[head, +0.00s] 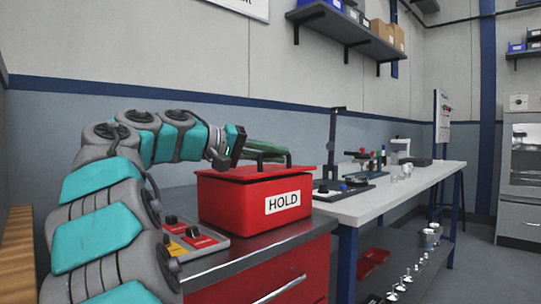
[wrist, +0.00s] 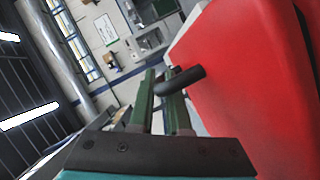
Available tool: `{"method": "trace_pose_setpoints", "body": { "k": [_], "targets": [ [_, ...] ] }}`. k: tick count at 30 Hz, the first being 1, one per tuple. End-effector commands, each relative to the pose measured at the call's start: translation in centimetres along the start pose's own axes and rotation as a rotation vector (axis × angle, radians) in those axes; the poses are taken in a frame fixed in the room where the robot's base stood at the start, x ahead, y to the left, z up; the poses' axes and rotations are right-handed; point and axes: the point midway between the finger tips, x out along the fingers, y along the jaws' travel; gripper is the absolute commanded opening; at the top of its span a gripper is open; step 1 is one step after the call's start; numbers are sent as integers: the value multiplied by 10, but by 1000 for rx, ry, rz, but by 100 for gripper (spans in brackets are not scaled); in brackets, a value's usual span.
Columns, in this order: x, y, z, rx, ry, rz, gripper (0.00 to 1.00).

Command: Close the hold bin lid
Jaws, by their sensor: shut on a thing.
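The red hold bin (head: 225,203) stands on the cabinet top, with a white HOLD label (head: 283,202) on its front. Its red lid (head: 232,174) lies over the top, roughly level; I cannot tell whether it sits fully flush. A black bar handle (head: 272,156) rises from the lid. My gripper (head: 284,151) reaches over the lid from the left with green fingers, shut on the handle. In the wrist view, the fingers (wrist: 162,80) close around the black handle (wrist: 185,79), and the red lid (wrist: 255,80) fills the right side.
A control box with red and yellow buttons (head: 192,240) sits left of the bin on the cabinet top (head: 275,240). A white workbench (head: 390,192) with a stand and fixtures is to the right. A wall shelf (head: 350,37) hangs well above.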

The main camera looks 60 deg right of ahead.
Motion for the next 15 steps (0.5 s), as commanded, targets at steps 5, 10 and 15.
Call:
{"method": "trace_pose_setpoints", "body": {
  "k": [5, 10, 15],
  "targets": [
    [2, -6, 6, 42, -1, -17, 0],
    [3, -8, 7, 55, -2, -24, 0],
    [3, -8, 8, 56, -4, -26, 0]
  ]
}}
